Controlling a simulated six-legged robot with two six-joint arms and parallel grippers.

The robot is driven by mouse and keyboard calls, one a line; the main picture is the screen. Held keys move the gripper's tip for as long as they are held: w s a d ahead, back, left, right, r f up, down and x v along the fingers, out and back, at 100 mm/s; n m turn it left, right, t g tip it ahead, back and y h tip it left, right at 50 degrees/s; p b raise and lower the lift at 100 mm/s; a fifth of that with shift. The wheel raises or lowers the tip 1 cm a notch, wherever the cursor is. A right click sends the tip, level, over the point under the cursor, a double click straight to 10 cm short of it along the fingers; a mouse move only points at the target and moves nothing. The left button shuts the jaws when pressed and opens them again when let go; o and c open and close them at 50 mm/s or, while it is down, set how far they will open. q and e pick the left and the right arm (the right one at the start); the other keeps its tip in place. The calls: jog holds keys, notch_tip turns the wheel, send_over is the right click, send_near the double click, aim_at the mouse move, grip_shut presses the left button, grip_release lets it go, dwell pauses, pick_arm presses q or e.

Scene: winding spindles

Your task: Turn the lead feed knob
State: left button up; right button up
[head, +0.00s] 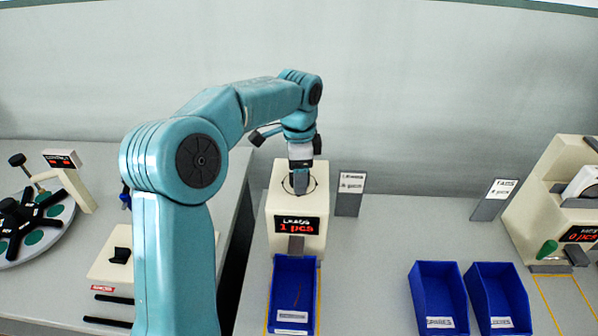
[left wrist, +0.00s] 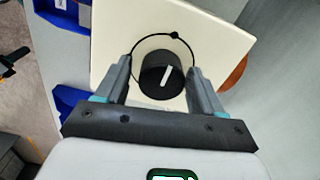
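The lead feed knob (left wrist: 161,76) is a black round knob with a white pointer line, on the top face of the cream lead dispenser (head: 283,243). A thin black ring with a dot surrounds the knob. The dispenser's display (head: 297,226) reads "LEADS 1 pcs" in the head view. My left gripper (head: 300,183) points down over the dispenser's top and hides the knob in the head view. In the left wrist view, its fingers (left wrist: 159,67) are open on either side of the knob, with gaps visible. My right gripper is in neither view.
A blue bin (head: 294,315) with a thin reddish piece stands under the dispenser's outlet. A label card (head: 350,194) stands right of the dispenser. Two blue bins (head: 438,292) (head: 496,290) and another dispenser (head: 540,203) are farther right. A round fixture (head: 42,243) is at left.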

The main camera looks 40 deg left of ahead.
pick_arm(q)
jog(key=shift+w+a+f, duration=0.1)
jog(key=shift+w, duration=0.05)
jog(key=c, duration=0.5)
jog(key=shift+c, duration=1.2)
